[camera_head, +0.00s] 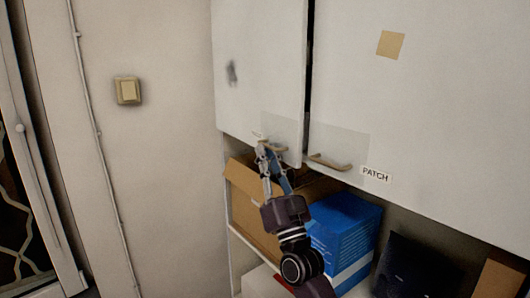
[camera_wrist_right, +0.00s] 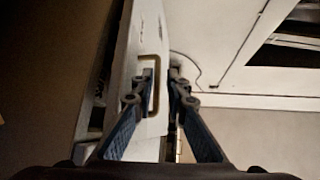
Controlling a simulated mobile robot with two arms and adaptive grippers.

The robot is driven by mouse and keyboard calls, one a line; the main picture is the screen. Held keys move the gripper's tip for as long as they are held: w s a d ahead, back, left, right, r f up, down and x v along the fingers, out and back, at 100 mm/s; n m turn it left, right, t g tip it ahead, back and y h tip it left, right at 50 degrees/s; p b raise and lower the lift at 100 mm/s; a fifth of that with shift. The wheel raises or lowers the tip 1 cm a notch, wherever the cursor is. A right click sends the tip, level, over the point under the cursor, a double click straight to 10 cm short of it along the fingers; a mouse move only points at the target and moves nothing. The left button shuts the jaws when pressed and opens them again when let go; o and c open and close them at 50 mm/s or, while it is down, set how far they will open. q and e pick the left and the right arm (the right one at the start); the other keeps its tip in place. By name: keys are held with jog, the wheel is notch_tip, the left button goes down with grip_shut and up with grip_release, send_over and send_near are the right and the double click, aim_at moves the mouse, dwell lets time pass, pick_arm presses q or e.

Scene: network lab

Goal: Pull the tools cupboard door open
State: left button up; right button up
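Two white cupboard doors hang side by side in the head view. The left door (camera_head: 262,60) carries a dark smudge and a tan handle (camera_head: 284,149) near its lower edge. My right gripper (camera_head: 261,147) is at this handle. In the right wrist view the fingers (camera_wrist_right: 163,74) are close together, with the handle bar (camera_wrist_right: 155,92) between them, so they look shut on it. A dark gap runs between the left door and the right door (camera_head: 430,110), which bears a "PATCH" label. I cannot tell whether the left door stands slightly ajar. My left gripper is not in view.
Below the doors an open shelf holds a cardboard box (camera_head: 247,205), a blue box (camera_head: 343,228) and a dark item (camera_head: 405,268). The right door has its own handle (camera_head: 330,163), close to my right gripper. The wall to the left carries a switch (camera_head: 128,90).

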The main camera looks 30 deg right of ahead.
jog(key=b+v, duration=0.2)
jog(key=v, duration=0.4)
dwell(0.4)
jog(key=shift+s+f, duration=0.1)
jog(key=shift+s, duration=0.05)
dwell(0.3)
